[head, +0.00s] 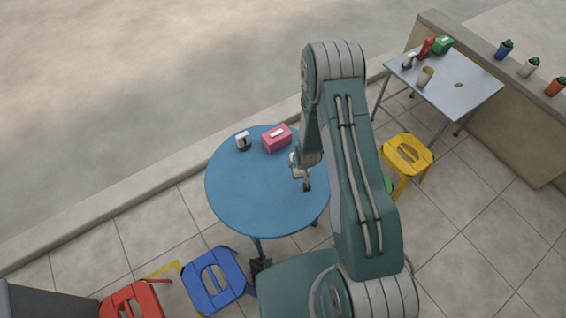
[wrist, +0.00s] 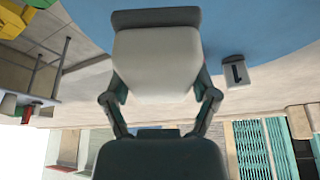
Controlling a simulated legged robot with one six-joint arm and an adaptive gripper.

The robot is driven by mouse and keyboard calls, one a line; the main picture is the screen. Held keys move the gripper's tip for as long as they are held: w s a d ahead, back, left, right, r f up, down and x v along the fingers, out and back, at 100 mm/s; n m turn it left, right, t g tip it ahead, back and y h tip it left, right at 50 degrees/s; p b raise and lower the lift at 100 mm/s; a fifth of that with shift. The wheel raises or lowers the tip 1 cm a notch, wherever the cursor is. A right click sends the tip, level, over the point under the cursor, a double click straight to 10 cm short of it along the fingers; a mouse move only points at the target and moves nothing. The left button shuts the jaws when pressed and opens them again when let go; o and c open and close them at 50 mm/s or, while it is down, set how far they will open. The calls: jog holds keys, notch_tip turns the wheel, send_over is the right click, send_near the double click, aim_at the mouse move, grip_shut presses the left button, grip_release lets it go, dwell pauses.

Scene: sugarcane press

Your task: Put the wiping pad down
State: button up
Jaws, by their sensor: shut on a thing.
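The wiping pad (wrist: 156,62) fills the upper middle of the wrist view as a pale grey block with a dark band along its top edge. My gripper (wrist: 158,88) is shut on it, with one finger at each side. In the head view my gripper (head: 299,171) hangs over the right part of the round blue table (head: 240,192). The pad is small and partly hidden there, so I cannot tell whether it touches the tabletop.
A pink box (head: 277,139) and a white number stand (head: 243,142) are at the table's far side. The table's left and front are bare. Blue (head: 213,280), red (head: 138,302) and yellow (head: 407,155) stools stand around. A grey table (head: 462,88) holds several items.

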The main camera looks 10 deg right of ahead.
jog(key=w+f, duration=0.2)
jog(key=w, duration=0.1)
jog(key=w+a+f, duration=0.1)
jog(key=w+f, duration=0.1)
jog(key=w, duration=0.1)
jog(key=w+f, duration=0.3)
jog(key=shift+a+f, duration=0.1)
jog(key=shift+a, duration=0.05)
jog(key=shift+w+f, duration=0.1)
jog(key=shift+f, duration=0.1)
jog(key=shift+s+x, duration=0.2)
jog(key=shift+x, duration=0.65)
jog(key=shift+s+x, duration=0.2)
jog(key=shift+x, duration=0.65)
jog(key=shift+f, duration=0.15)
jog(key=o, duration=1)
jog(key=shift+c, duration=0.2)
